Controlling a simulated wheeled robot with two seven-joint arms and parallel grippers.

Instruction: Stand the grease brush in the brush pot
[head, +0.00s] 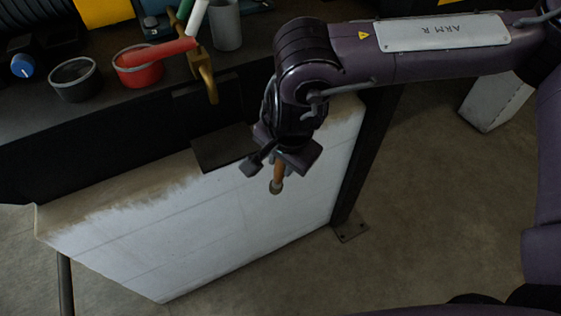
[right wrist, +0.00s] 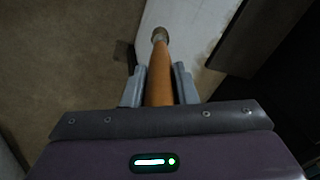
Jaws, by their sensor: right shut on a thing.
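The grease brush (head: 278,174) is a slim orange-brown stick with a grey rounded end. My right gripper (head: 281,161) is shut on it, and the grey end points down in the head view, in front of a white panel. In the right wrist view the brush (right wrist: 160,80) lies between the two grey fingers (right wrist: 160,86), grey end away from the wrist. A grey upright cylinder (head: 226,25) on the bench at the top looks like the brush pot; the gripper is below and to the right of it, well apart. My left gripper is not in view.
On the dark bench (head: 28,118) stand a red round container (head: 140,75) with a red-handled thing over it, a dark round container (head: 75,80) and a brass-coloured part (head: 207,78). The white panel (head: 190,235) is below the bench edge. Open floor lies to the right.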

